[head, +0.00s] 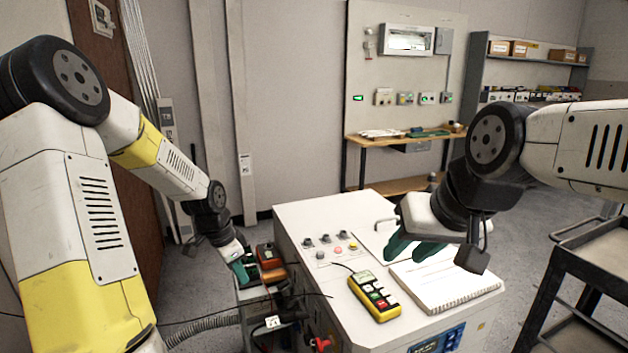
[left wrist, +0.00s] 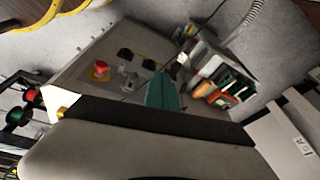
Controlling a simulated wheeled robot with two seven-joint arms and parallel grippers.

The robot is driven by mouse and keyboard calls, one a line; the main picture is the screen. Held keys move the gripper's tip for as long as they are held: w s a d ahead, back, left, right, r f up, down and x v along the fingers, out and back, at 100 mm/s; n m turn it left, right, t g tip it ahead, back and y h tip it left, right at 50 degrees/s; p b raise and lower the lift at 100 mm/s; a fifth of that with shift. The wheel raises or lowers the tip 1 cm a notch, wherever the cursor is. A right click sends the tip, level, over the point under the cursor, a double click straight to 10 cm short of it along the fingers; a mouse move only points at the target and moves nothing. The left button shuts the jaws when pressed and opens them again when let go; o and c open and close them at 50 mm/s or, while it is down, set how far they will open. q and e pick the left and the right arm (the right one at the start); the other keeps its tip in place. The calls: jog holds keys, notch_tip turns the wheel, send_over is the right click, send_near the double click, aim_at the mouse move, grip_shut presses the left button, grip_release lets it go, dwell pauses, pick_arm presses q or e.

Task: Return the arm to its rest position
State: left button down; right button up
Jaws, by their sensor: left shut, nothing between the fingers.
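My left arm comes in from the left in the head view. Its gripper (head: 243,268) has teal fingers and is shut and empty, low beside the left side of the white cabinet (head: 300,215). An orange-red handheld device (head: 270,262) is just right of it; I cannot tell whether they touch. In the left wrist view the teal fingers (left wrist: 163,92) are together with nothing between them. My right gripper (head: 412,247) is above the cabinet top with its teal fingers apart and no object visible between them.
A yellow handheld box with coloured buttons (head: 375,297) and a spiral notebook (head: 445,284) lie on the cabinet. Cables and a corrugated hose (head: 205,328) are near the left gripper. A dark cart (head: 590,262) stands at right, a wooden bench (head: 400,148) behind.

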pick_arm(q)
jog(key=s+d+r+n+t, duration=0.2)
jog(key=s+r+n, duration=0.3)
jog(key=s+r, duration=0.5)
jog(key=s+d+r+n+t, duration=0.2)
jog(key=s+r+n, duration=0.3)
jog(key=s+r, duration=0.6)
jog(key=shift+d+r, duration=0.75)
jog(key=shift+r, duration=0.05)
